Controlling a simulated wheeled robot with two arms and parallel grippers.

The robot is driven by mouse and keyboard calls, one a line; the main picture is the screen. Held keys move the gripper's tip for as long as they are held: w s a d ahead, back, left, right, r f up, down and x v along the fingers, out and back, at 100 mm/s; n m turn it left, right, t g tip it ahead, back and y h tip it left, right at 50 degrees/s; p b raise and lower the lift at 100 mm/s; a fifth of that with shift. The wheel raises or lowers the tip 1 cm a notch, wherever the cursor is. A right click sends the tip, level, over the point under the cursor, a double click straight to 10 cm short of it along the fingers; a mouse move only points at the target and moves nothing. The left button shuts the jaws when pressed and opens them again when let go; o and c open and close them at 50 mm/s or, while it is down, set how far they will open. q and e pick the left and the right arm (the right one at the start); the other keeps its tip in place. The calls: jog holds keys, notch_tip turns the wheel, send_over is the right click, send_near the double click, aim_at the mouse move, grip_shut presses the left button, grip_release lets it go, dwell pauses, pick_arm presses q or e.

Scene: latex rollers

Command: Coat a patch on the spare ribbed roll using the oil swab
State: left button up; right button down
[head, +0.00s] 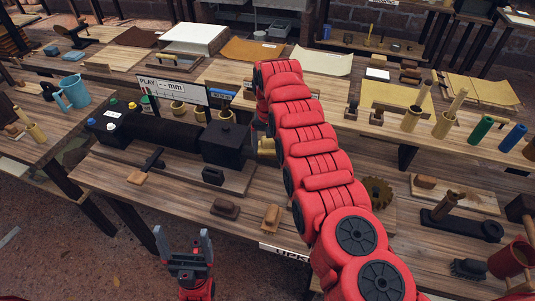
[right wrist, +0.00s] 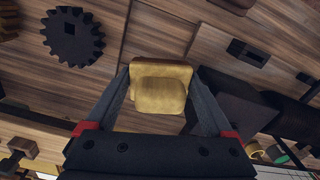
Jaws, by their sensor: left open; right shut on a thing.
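My right gripper (right wrist: 160,95) is shut on a tan-gold block (right wrist: 160,96) with a rounded front piece, which may be the oil swab. In the head view my red right arm hides most of that gripper, and a bit of the tan thing (head: 267,146) shows beside the arm. My left gripper (head: 188,245) is open and empty, fingers up, in front of the bench's near edge. I cannot tell which thing is the spare ribbed roll. A green roll (head: 481,129) and a blue roll (head: 514,137) stand on the raised shelf at the right.
A black machine box (head: 228,145) stands left of my right arm. Wooden-backed brushes (head: 271,217) lie near the front edge. A red mug (head: 510,259) stands at the right.

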jog(key=shift+r, duration=2.35)
